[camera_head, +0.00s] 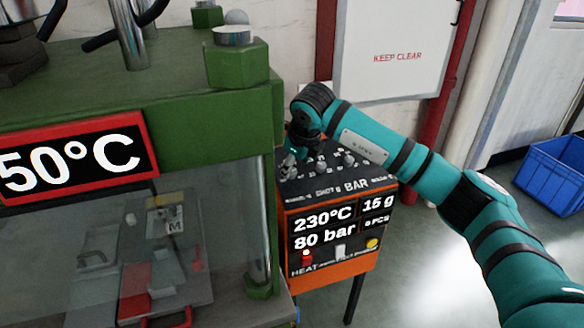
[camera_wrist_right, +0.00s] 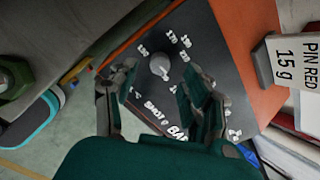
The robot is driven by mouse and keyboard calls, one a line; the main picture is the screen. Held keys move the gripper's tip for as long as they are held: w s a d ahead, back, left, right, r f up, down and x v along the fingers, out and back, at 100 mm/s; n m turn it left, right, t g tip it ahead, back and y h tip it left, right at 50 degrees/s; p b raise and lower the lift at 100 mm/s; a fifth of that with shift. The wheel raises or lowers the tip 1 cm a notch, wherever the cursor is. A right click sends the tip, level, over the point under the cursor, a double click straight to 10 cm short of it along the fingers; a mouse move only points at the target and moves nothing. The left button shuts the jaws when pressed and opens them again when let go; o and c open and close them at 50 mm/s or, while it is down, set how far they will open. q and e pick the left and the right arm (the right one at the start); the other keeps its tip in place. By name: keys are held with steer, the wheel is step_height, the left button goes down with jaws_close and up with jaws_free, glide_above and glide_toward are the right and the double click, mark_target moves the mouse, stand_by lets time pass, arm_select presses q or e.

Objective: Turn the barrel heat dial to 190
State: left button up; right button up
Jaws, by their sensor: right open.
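The control box's sloped dark top panel (camera_head: 335,182) carries several grey dials. Its display (camera_head: 341,219) reads 230°C, 15 g, 80 bar and 0 PCS. My right gripper (camera_head: 291,162) is at the panel's left end and covers part of it. In the right wrist view, my right gripper (camera_wrist_right: 157,75) is open, with one finger on either side of a round grey dial (camera_wrist_right: 160,65). White numbers, one looking like 170, surround this dial. I cannot tell whether the fingers touch it. My left gripper is out of view.
A green press (camera_head: 180,105) with a clear guard and a red-framed display (camera_head: 75,157) ending in 50°C stands close on the left. A blue crate (camera_head: 555,175) is on the floor at the right. A box marked PIN RED 15 g (camera_wrist_right: 285,62) is beside the panel.

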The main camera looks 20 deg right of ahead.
steer(key=shift+x, duration=2.1)
steer(key=shift+c, duration=0.4)
jaws_close()
